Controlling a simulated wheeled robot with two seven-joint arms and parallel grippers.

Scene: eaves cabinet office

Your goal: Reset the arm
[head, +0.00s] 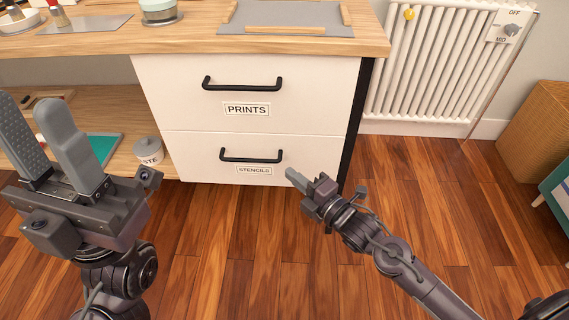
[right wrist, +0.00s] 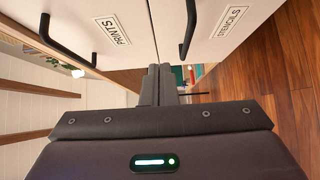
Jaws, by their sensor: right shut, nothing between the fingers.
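My right gripper (head: 291,176) is in front of the lower right of the white drawer unit, near the drawer labelled STENCILS (head: 200,160). Its grey fingers lie together and empty; they also show side by side in the right wrist view (right wrist: 158,84). I cannot tell whether the fingertips touch the drawer front. My left gripper (head: 40,120) is raised at the left of the head view, its two fingers pointing up with a gap between them and nothing held.
The drawer labelled PRINTS (head: 165,85) and the STENCILS drawer look closed, with black handles. A wooden desktop (head: 190,35) carries a grey mat and several items. A lidded jar (head: 149,150) stands on the low shelf. A radiator (head: 430,60) and woven basket (head: 535,125) are at right. Floor between is clear.

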